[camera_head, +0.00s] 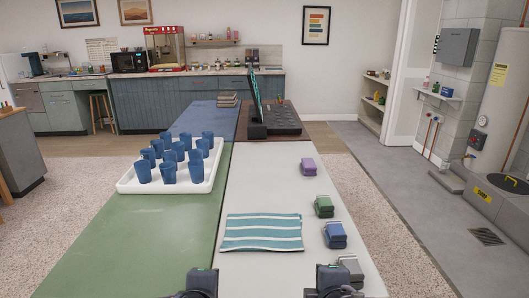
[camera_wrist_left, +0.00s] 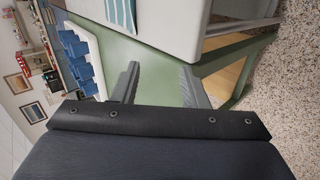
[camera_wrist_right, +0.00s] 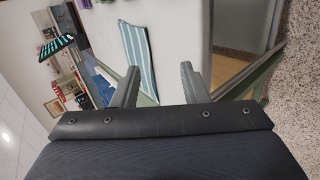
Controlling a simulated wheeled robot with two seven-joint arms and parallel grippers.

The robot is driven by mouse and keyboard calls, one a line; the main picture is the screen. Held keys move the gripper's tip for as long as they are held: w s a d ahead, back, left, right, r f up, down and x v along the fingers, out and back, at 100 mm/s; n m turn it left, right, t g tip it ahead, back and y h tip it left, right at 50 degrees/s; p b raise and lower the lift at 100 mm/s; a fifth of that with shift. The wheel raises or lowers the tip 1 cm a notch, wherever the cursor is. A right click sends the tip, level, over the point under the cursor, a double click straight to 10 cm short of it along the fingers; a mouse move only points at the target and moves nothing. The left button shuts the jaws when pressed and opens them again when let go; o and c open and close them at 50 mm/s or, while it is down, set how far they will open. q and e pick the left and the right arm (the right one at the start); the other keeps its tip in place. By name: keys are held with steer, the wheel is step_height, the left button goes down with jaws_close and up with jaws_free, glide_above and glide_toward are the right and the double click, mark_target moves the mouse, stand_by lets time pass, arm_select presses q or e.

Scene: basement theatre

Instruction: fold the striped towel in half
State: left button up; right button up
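The striped towel (camera_head: 262,232) lies flat and spread out on the white part of the table, with teal and white stripes running left to right. It also shows in the right wrist view (camera_wrist_right: 137,52), and a corner of it shows at the top of the left wrist view (camera_wrist_left: 122,14). My left gripper (camera_wrist_left: 160,78) is open and empty, at the near edge of the table, short of the towel. My right gripper (camera_wrist_right: 160,75) is open and empty, also near the front edge and apart from the towel. In the head view only the tops of both grippers show at the bottom.
A white tray (camera_head: 128,187) with several blue cups stands at the left on the green table part (camera_head: 90,245). A dark rack stands at the far end.

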arm_select(q)
steer(key=s+a+f+m+g+h+p, duration=0.3)
steer(key=s+a+f+m+g+p, duration=0.15)
steer(key=s+f+g, duration=0.2)
arm_select(e)
steer(key=s+d+m+g, duration=0.4)
steer(key=s+d+m, duration=0.3)
steer(key=d+m, duration=0.15)
arm_select(q)
steer(key=s+a+r+m+t+p, duration=0.1)
steer(key=s+a+r+m+p, duration=0.1)
steer(key=s+r+m, duration=0.3)
steer(key=s+a+r+m+t+h+p, duration=0.1)
steer(key=s+a+r+m+p, duration=0.2)
steer(key=r+m, duration=0.3)
step_height(320, 180, up, 3)
steer(key=shift+s+a+r+m+p, duration=0.1)
steer(key=shift+s+a+m+p, duration=0.25)
steer(key=shift+s+p, duration=0.45)
arm_select(e)
steer(key=s+d+r+m+y, duration=0.1)
steer(key=s+r+m+y, duration=0.3)
steer(key=s+m, duration=0.5)
step_height(320, 180, up, 2)
steer(key=shift+m+g, duration=0.4)
steer(key=shift+m, duration=0.45)
arm_select(q)
steer(key=shift+d, duration=0.1)
